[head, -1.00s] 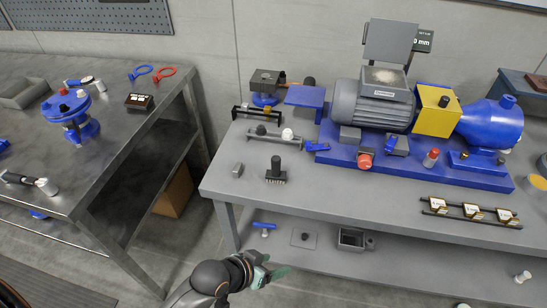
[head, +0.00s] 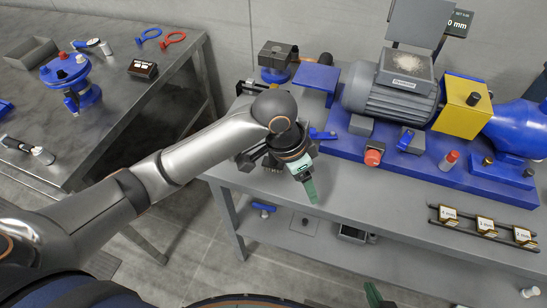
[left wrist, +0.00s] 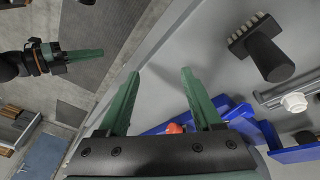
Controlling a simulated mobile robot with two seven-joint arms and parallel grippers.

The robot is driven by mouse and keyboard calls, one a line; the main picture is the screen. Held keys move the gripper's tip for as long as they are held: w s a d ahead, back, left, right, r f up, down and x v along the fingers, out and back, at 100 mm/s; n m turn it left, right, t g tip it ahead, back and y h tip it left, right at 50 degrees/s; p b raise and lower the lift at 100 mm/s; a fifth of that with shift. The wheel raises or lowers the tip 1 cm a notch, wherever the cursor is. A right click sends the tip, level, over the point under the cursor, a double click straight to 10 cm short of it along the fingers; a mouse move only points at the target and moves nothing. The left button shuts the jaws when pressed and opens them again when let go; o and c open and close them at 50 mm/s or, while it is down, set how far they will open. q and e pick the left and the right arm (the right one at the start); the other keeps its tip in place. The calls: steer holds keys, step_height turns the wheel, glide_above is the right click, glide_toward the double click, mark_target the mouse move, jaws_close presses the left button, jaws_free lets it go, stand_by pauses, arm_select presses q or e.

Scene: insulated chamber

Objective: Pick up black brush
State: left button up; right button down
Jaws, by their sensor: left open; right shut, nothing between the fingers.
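The black brush (left wrist: 268,52) stands on the grey bench in the left wrist view, upper right, with pale bristles at its base and a thick black handle. In the head view my left arm and gripper hide most of it. My left gripper (head: 312,195) is over the bench's front part, beside the brush and apart from it. In the left wrist view its two green fingers (left wrist: 160,74) are spread with nothing between them. My right gripper (head: 374,294) shows only as green fingertips at the bottom of the head view. The left wrist view shows it (left wrist: 98,54) shut and empty.
The motor and pump unit (head: 392,90) on its blue base fills the bench's back right. A rack of small marked blocks (head: 483,224) lies near the front right. A lower shelf (head: 330,250) holds small parts. The left table (head: 110,110) stands across a floor gap.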

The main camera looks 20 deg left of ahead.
arm_select(q)
steer(key=w+a+r+y, duration=0.1)
steer(key=w+a+r, duration=0.1)
steer(key=r, duration=0.1)
steer(key=w+a+r+n+y, duration=0.1)
steer(key=w+a+r, duration=0.1)
steer(key=a+r, duration=0.1)
steer(key=w+a+r+y, duration=0.1)
steer(key=w+a+r, duration=0.1)
steer(key=a+r, duration=0.1)
steer(key=shift+w+r+g, duration=0.35)
steer(key=shift+r+g, duration=0.05)
steer(key=shift+r, duration=0.4)
glide_above(273, 158)
steer(key=w, duration=0.1)
steer(key=f, duration=0.7)
steer(key=shift+d, duration=0.25)
steer(key=f, duration=0.5)
steer(key=shift+a+f, duration=0.15)
steer(key=shift+a, duration=0.2)
jaws_close()
